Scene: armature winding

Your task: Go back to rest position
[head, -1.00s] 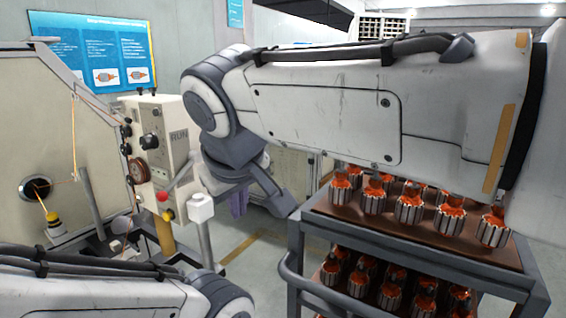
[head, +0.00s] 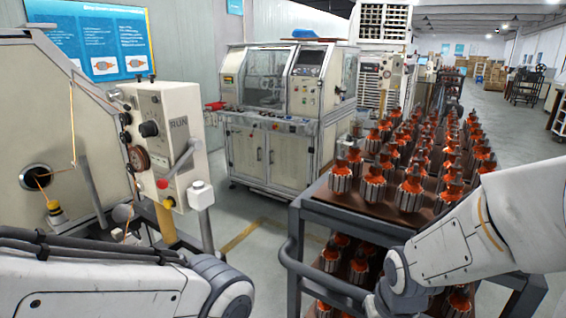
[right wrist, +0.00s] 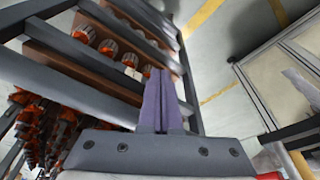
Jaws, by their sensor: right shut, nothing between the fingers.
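My right arm (head: 460,240) is at the lower right of the head view, low in front of the cart. Its gripper is outside that view. In the right wrist view my right gripper (right wrist: 163,72) shows two purple fingers pressed together, with nothing between them. The cart's dark rails show just beyond and beside the fingers; I cannot tell the exact gap. My left arm (head: 110,285) lies across the lower left of the head view, in front of the winding machine (head: 40,110). My left gripper is out of view.
A grey cart (head: 335,220) holds rows of orange-wound armatures (head: 410,190) on stacked shelves. The winding machine's RUN panel (head: 178,140) and its post stand at left. A cabinet machine (head: 262,155) stands behind. Floor (head: 245,225) between them is open.

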